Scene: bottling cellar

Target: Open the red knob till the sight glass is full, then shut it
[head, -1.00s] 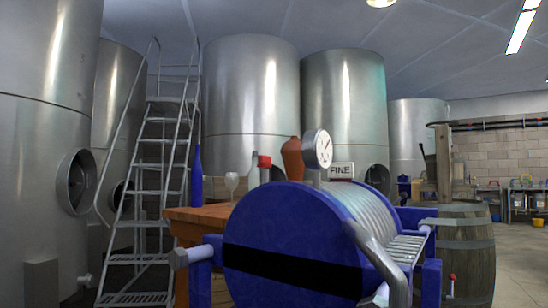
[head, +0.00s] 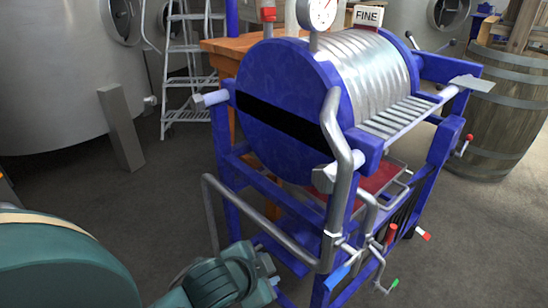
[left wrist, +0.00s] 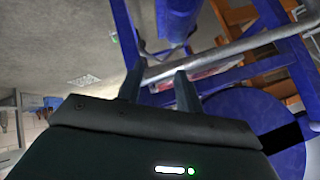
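In the head view the blue filter press (head: 288,110) has pipes and small coloured handles low on its near right side. A red handle (head: 390,234) stands upright on a pipe there, and a second red-tipped handle (head: 423,235) sticks out farther right. Which one is the task's red knob I cannot tell. I cannot make out the sight glass or its level. My left gripper (head: 268,268) is low in front of the press, left of these handles. In the left wrist view my left gripper (left wrist: 160,70) has its fingers apart, with a grey pipe (left wrist: 225,52) just beyond the tips. My right gripper is not in view.
A blue handle (head: 338,278) and a green-tipped one (head: 394,283) sit beside the red handle. A bent grey pipe (head: 260,225) crosses close to my left gripper. A barrel (head: 500,110) stands right, a ladder (head: 188,85) behind. The floor at left is clear.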

